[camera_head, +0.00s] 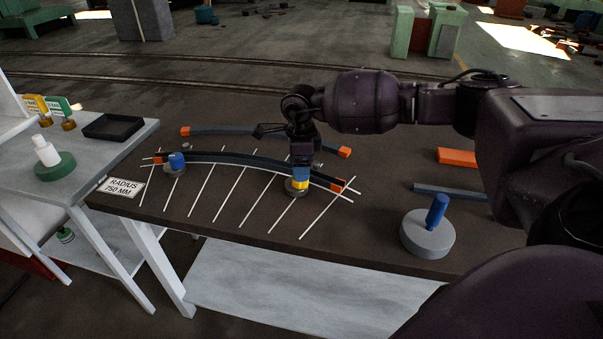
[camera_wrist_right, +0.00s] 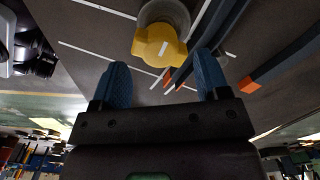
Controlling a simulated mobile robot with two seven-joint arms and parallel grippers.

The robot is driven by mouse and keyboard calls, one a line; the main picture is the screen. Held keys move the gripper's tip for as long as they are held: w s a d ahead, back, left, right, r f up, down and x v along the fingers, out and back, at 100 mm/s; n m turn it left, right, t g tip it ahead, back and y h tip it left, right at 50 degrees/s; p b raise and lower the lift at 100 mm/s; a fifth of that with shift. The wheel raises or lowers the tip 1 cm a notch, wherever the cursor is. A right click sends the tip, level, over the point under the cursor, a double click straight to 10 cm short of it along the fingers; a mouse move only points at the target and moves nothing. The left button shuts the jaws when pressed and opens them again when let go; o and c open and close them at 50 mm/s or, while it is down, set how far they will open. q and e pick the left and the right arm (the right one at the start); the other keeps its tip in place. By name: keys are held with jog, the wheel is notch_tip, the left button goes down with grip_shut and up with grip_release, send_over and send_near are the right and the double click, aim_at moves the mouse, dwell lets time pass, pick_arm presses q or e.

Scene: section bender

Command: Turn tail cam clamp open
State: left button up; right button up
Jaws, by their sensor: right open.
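The tail cam clamp shows as a yellow knob (camera_head: 300,184) on a grey round base, beside the right part of a curved dark bar (camera_head: 225,158) with orange ends. The right wrist view shows the yellow knob (camera_wrist_right: 158,48) with a pale line on its top, close to the bar. My right gripper (camera_head: 301,170) points down at the knob from above. In the wrist view its two blue fingers (camera_wrist_right: 162,72) are apart, one on each side of the knob's near part. I cannot tell whether they touch it. My left gripper is not in view.
A blue clamp knob (camera_head: 176,160) stands near the bar's left end. A second bar (camera_head: 240,129) lies behind. White lines and a radius sign (camera_head: 122,187) mark the table. A grey disc with a blue handle (camera_head: 428,238) stands front right. A side table (camera_head: 95,160) is left.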

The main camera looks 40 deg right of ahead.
notch_tip(320, 180, up, 7)
dwell(0.3)
jog(key=shift+f, duration=0.1)
dwell(0.4)
